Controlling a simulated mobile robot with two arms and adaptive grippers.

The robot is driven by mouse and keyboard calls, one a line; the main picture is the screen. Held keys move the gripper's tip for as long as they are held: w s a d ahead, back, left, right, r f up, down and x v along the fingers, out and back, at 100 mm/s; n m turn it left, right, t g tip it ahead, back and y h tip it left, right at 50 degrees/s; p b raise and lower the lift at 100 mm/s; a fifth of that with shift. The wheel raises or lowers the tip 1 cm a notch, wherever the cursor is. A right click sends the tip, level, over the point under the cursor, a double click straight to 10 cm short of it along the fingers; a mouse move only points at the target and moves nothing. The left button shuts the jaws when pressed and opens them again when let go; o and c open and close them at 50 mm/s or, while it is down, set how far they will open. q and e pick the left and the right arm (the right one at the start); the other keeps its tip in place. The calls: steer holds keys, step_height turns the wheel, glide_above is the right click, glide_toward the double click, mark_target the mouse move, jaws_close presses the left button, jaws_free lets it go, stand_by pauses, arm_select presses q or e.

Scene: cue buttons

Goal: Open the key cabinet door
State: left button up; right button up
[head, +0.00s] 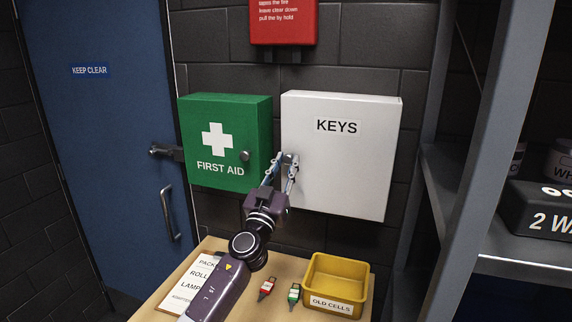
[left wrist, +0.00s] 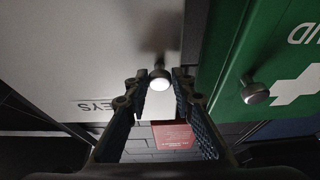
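The white key cabinet (head: 345,165), labelled KEYS, hangs on the wall with its door closed. Its small round knob is at the door's left edge, partly hidden by my gripper in the head view; it shows clearly in the left wrist view as a bright-faced knob (left wrist: 159,82). My left gripper (head: 283,160) is at that knob, with one finger on each side of it. In the left wrist view the fingers (left wrist: 160,88) stand apart with a narrow gap either side of the knob, so the gripper looks open around it. My right gripper is not in view.
The green first aid cabinet (head: 225,120), with its own knob (head: 245,156), hangs close on the left. Below is a wooden table (head: 240,262) with a yellow bin (head: 337,275) and red and green tagged items. Metal shelving (head: 470,200) stands right.

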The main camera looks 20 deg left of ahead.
arm_select(q)
jaws_close()
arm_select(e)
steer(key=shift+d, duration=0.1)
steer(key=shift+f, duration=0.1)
